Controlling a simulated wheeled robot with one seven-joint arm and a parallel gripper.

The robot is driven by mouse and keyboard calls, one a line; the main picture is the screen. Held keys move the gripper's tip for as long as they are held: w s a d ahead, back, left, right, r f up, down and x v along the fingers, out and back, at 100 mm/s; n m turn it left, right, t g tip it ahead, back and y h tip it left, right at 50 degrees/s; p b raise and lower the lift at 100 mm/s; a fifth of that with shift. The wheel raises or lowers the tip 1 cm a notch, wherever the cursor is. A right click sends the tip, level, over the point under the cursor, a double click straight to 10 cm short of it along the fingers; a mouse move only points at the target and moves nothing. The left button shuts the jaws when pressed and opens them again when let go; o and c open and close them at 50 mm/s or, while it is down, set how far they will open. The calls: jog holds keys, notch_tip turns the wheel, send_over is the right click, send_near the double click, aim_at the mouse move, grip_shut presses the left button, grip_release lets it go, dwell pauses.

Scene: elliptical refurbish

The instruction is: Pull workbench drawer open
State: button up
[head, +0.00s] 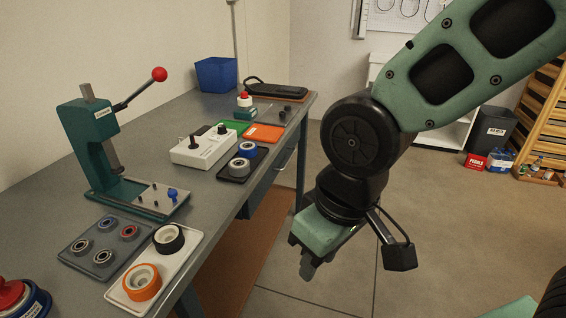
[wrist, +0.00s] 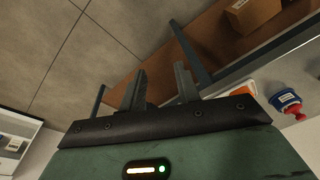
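The grey workbench (head: 205,205) runs along the left wall in the head view. Its drawer (head: 262,190) is a dark front under the benchtop's right edge, with a pale handle (head: 285,157) toward the far end. The drawer looks closed, flush under the top. My gripper (head: 307,270) hangs beside the bench, to the right of and nearer than the drawer, pointing down and apart from it. In the wrist view my gripper's two fingers (wrist: 161,75) stand apart with nothing between them. I cannot make out the drawer handle in the wrist view.
A green press (head: 105,150), a white control box (head: 203,147), trays of rollers (head: 150,270) and a blue bin (head: 216,74) stand on the bench. A brown lower shelf (wrist: 205,45) holds a cardboard box (wrist: 252,14). The floor (head: 440,220) right of the bench is clear.

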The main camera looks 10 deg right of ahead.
jog(key=w+a+f+m+t+y+b, duration=0.1)
jog(key=w+f+m+t+b, duration=0.15)
jog(key=w, duration=0.35)
jog(key=w+f+m+t+y+b, duration=0.1)
jog(key=w+f+m+b, duration=0.1)
jog(key=w+f, duration=0.3)
jog(key=m+t+b, duration=1.1)
jog(key=m+t, duration=0.1)
jog(key=m, duration=0.4)
send_near(288, 161)
jog(key=shift+n+g, duration=0.25)
jog(key=shift+n, duration=0.1)
jog(key=x, duration=0.3)
jog(key=b+x, duration=0.1)
jog(key=x, duration=0.7)
jog(key=shift+d, duration=0.35)
grip_shut()
